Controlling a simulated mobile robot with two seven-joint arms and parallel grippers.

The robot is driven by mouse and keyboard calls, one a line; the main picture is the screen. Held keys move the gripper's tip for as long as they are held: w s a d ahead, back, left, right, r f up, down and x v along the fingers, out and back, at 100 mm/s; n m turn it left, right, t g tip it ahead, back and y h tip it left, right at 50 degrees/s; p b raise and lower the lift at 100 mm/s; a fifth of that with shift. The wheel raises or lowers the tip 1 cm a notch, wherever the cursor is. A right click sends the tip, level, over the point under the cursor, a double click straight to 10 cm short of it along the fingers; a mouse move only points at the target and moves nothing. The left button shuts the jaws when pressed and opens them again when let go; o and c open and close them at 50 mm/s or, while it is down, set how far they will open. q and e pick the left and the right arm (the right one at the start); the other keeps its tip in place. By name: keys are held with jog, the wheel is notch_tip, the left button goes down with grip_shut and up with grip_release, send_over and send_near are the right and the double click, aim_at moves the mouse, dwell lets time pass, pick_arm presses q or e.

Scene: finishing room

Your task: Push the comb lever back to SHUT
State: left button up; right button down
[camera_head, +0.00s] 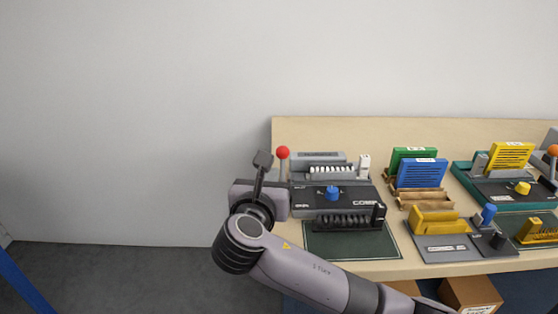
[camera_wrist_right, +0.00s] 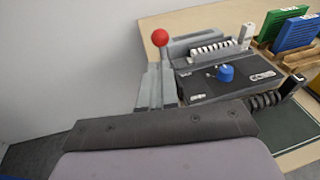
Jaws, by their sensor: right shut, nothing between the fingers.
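The comb lever, a grey stalk with a red ball knob (camera_head: 283,153), stands roughly upright at the left side of the black comb machine (camera_head: 312,197). In the right wrist view its red knob (camera_wrist_right: 160,37) rises just beyond my fingertips. My right gripper (camera_head: 266,192) is at the machine's left, beside the lever. Its fingers (camera_wrist_right: 156,86) are shut and empty, pointing toward the lever's lower stalk. I cannot tell whether they touch it. The lever's base is hidden behind my gripper. My left gripper is not in view.
The machine has a blue knob (camera_head: 332,192) and stands by a dark green mat (camera_head: 350,244). To its right are green (camera_head: 412,154) and blue (camera_head: 421,174) comb boxes, a yellow-and-grey device (camera_head: 432,222) and a teal machine (camera_head: 478,192). The wall lies behind; the space left of the table is open.

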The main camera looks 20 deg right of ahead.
aim_at(281, 155)
jog(key=x, duration=0.9)
